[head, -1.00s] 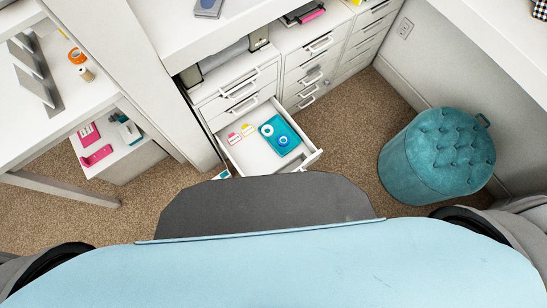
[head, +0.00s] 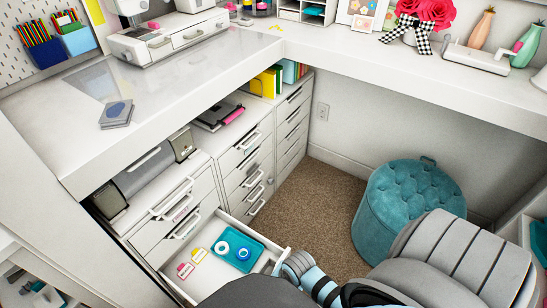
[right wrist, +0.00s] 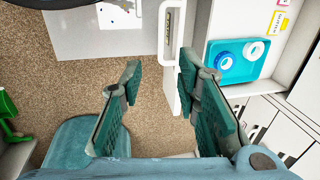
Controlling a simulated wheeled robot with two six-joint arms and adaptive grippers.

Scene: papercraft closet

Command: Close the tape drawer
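The tape drawer (head: 255,232) is pulled out of the white cabinet at lower left in the head view. It holds a teal tray (head: 250,257) with blue and white tape rolls. The tray also shows in the right wrist view (right wrist: 262,66). My right gripper (right wrist: 160,68) is open and empty, with its right finger close to the drawer's front panel and handle (right wrist: 171,32); I cannot tell whether they touch. In the head view my right gripper (head: 293,266) is beside the drawer's outer end, its fingertips unclear. My left gripper is not in view.
A teal tufted stool (head: 410,205) stands on the carpet to the right. More closed white drawers (head: 245,170) stand under the white desk (head: 190,95). Carpet (head: 320,195) is clear between drawers and stool. Small yellow and pink labelled items (head: 192,262) lie in the drawer.

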